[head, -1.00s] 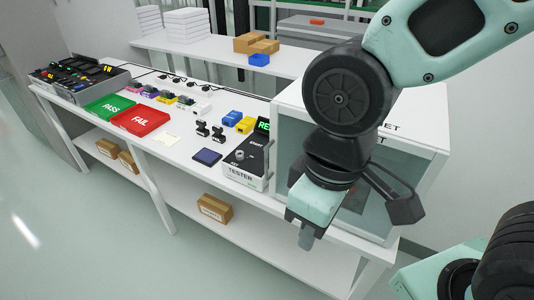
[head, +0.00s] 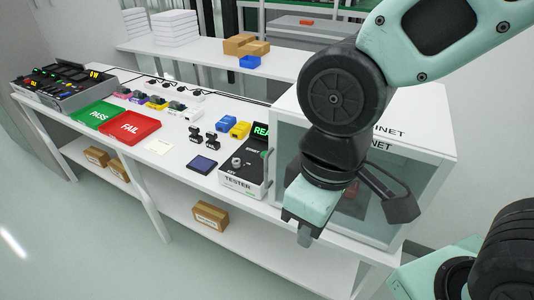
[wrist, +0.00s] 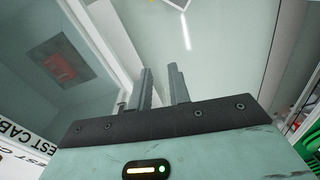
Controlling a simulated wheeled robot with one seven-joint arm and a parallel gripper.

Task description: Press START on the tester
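The tester (head: 241,184) is a grey and white box near the front right of the table, labelled TESTER. Its raised screen (head: 261,131) shows green letters starting "REA", partly cut off by its edge. Small lettering that looks like START lies below the screen, and a round grey knob (head: 237,162) is on the top; I cannot make out the START button itself clearly. My gripper (head: 304,238) points down, right of the tester and in front of the table edge, apart from it. In the wrist view its two fingers (wrist: 162,84) stand apart with nothing between them.
A glass-sided cabinet (head: 428,160) stands right of the tester, close behind my arm. A dark blue pad (head: 201,165), black clips (head: 203,137), blue and yellow blocks (head: 239,130), a red FAIL tray (head: 129,129) and a green PASS tray (head: 98,115) lie to the left.

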